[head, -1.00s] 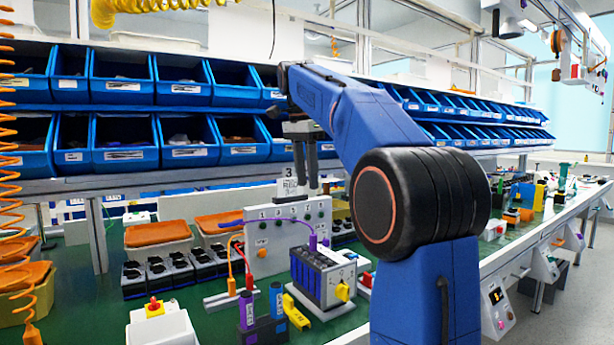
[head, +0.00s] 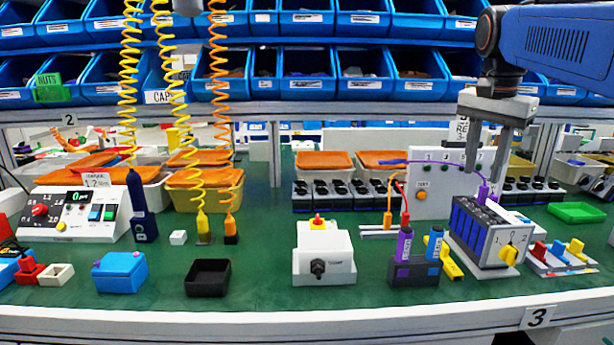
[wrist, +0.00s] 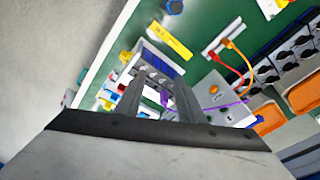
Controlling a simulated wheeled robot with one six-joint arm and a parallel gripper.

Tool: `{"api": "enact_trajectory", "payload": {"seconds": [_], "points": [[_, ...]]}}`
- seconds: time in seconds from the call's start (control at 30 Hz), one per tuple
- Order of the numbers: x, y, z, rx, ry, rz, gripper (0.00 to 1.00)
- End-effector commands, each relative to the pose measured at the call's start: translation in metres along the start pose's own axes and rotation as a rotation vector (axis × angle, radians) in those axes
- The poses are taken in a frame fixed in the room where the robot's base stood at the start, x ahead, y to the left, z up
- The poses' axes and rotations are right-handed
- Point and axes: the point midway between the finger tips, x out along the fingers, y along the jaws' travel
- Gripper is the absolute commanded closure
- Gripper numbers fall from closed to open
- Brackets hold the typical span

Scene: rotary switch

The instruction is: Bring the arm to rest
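My gripper (head: 484,172) hangs at the upper right of the head view with its fingers pointing down. The two fingers are apart with nothing between them. In the wrist view, the two gripper fingers (wrist: 158,92) are spread over the switch block (wrist: 160,66). My blue arm comes in from the upper right.
A purple cylinder (head: 404,243) and a blue cylinder (head: 435,243) stand in a dark holder to the left. Blue bins line the shelf (head: 345,110) behind. The green bench front is open near the black tray (head: 208,278).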

Motion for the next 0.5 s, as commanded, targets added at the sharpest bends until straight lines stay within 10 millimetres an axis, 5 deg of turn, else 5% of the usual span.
{"api": "enact_trajectory", "payload": {"seconds": [0.5], "points": [[0.127,0.087,0.139,-0.586,0.09,-0.145,0.65]]}}
